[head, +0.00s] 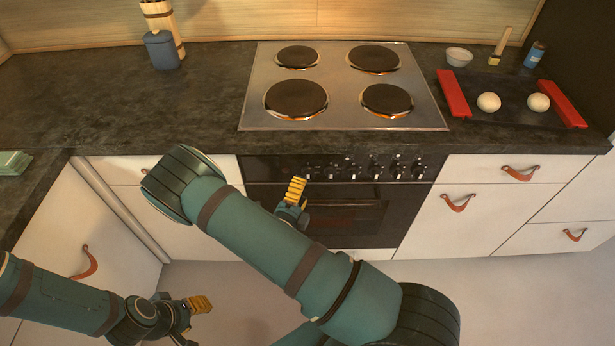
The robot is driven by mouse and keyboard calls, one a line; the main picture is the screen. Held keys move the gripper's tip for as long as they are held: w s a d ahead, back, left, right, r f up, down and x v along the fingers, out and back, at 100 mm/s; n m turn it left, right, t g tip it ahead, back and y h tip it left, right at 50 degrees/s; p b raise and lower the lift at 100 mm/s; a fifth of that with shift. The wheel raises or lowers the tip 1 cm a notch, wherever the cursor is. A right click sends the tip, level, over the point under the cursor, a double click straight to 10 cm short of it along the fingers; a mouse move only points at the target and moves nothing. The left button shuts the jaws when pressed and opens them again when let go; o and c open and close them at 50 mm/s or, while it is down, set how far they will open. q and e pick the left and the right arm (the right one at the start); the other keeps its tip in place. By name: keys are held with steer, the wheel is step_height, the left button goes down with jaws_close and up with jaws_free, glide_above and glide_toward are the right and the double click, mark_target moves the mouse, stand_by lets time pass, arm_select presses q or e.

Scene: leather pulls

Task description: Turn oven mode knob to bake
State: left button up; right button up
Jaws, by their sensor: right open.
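The black oven (345,215) sits under the hob, with a row of several knobs (375,168) along its control panel. The knob markings are too small to read, so I cannot tell which knob sets the mode or where it points. My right gripper (297,201) is open and empty in front of the left part of the oven, below the left end of the knob row. Its yellow finger pad shows; my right arm hides part of it and the oven's lower left. My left gripper (190,308) is low at the left, away from the oven; its finger opening is unclear.
Above the oven is a hob (340,85) with several burners. A dark tray with red handles (453,94) holds two white round items (489,102) on the right counter. White drawers with leather pulls (457,202) flank the oven. The floor in front is clear.

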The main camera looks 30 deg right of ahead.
mark_target(307, 178)
steer(key=x, duration=0.6)
steer(key=shift+b, duration=0.35)
steer(key=shift+a, duration=0.1)
steer(key=c, duration=1.2)
